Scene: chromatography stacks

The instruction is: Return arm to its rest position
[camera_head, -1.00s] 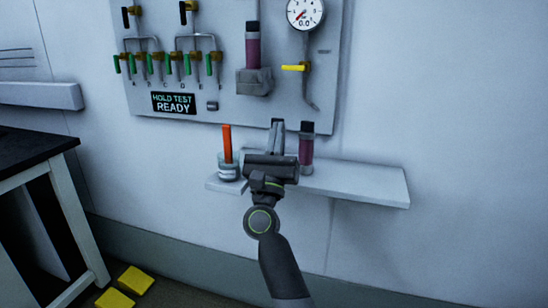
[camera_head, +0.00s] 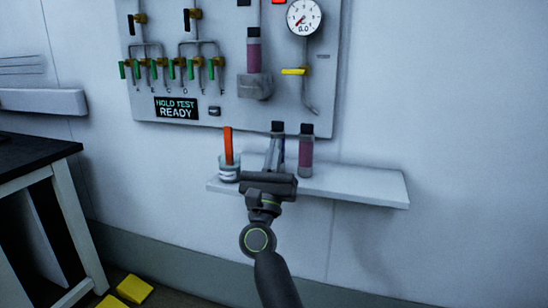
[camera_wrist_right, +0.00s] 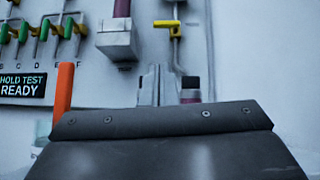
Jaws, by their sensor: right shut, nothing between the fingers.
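My right gripper (camera_head: 275,140) is in front of the small wall shelf, its fingers shut with nothing between them and pointing up toward the wall. In the right wrist view its fingers (camera_wrist_right: 156,84) stand close together above the dark gripper body. Behind the fingertips, a dark-capped column (camera_head: 278,127) shows only its top; its lower part is hidden. A second dark-capped column with purple filling (camera_head: 306,153) stands upright just right of the fingers. My left gripper is not in view.
The white shelf (camera_head: 360,185) also holds a jar (camera_head: 229,173) with an orange stick, left of my gripper. Above is a panel (camera_head: 225,70) with green-handled valves, a mounted purple column (camera_head: 254,55), and a gauge (camera_head: 304,16). A black-topped table (camera_head: 30,150) stands left. Shelf's right end is clear.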

